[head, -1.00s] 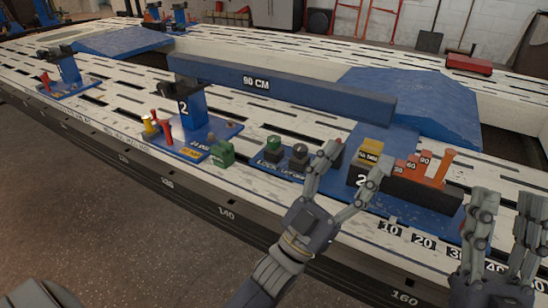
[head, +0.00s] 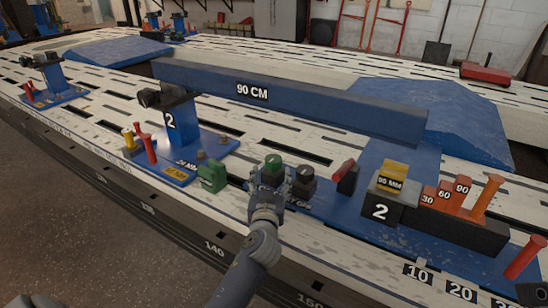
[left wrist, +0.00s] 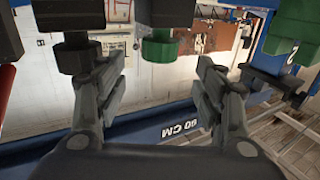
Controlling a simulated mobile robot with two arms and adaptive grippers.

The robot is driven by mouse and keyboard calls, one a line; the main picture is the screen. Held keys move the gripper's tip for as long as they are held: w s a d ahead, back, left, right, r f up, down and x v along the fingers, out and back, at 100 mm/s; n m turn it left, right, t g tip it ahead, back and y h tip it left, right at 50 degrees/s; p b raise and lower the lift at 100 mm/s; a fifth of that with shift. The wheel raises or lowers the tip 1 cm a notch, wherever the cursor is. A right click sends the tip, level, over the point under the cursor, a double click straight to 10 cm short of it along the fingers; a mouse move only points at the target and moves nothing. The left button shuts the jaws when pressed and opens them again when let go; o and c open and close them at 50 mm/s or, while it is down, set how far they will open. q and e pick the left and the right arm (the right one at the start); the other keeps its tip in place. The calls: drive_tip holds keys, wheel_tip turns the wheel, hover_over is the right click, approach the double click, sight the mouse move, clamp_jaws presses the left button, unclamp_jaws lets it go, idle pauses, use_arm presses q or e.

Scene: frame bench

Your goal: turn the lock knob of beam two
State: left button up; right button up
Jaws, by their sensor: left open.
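The lock knob is the green-topped knob (head: 273,165) on a dark base on the blue plate of the unit marked 2. My left gripper (head: 269,187) is open, just in front of this knob in the head view. In the left wrist view, which is upside down, the green knob (left wrist: 158,50) shows between the two spread fingers of my left gripper (left wrist: 152,72). I see no finger closed on it, and contact cannot be told. The long blue beam (head: 290,98) marked 90 CM lies behind.
A black knob (head: 303,178) stands close right of the green one, and a red lever (head: 344,172) beyond it. A green block (head: 212,177) is at the left.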

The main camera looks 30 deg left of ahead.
sight(273, 165)
use_arm(q)
drive_tip(key=b+x, duration=0.2)
drive_tip(key=x, duration=0.7)
drive_tip(key=shift+w+a, duration=0.1)
drive_tip(key=c, duration=1.1)
